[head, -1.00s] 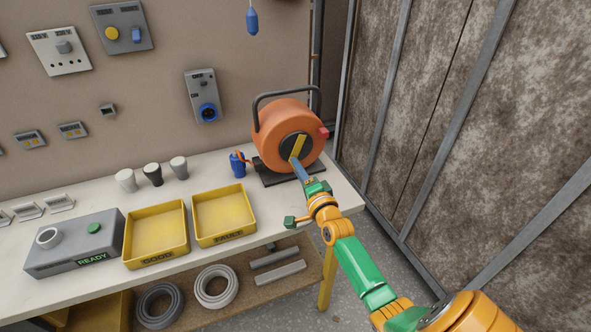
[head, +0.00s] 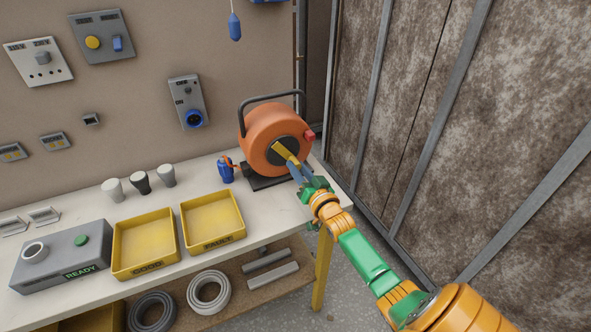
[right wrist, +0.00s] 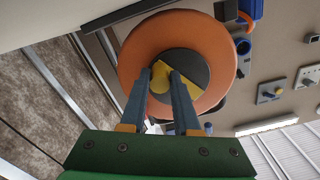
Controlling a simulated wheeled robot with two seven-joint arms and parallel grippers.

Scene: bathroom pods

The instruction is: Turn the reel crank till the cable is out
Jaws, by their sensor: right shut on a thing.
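The orange cable reel (head: 262,125) stands on a dark base at the right end of the workbench, under a black frame handle. A yellow crank (head: 279,147) crosses its dark hub (head: 290,146), slanting down to the right. My right gripper (head: 294,165) is at the crank's lower right end. In the right wrist view my right gripper (right wrist: 161,76) is shut on the crank's yellow knob (right wrist: 160,80), in front of the hub. A blue plug (head: 226,170) with a short orange cable piece sits left of the reel. My left gripper is not in view.
Two yellow trays (head: 145,270) (head: 241,230) and a grey READY box (head: 58,284) fill the bench's left and front. Several cups (head: 140,182) stand behind. A wall socket panel (head: 188,102) hangs left of the reel. A brown wall (head: 420,130) bounds the right.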

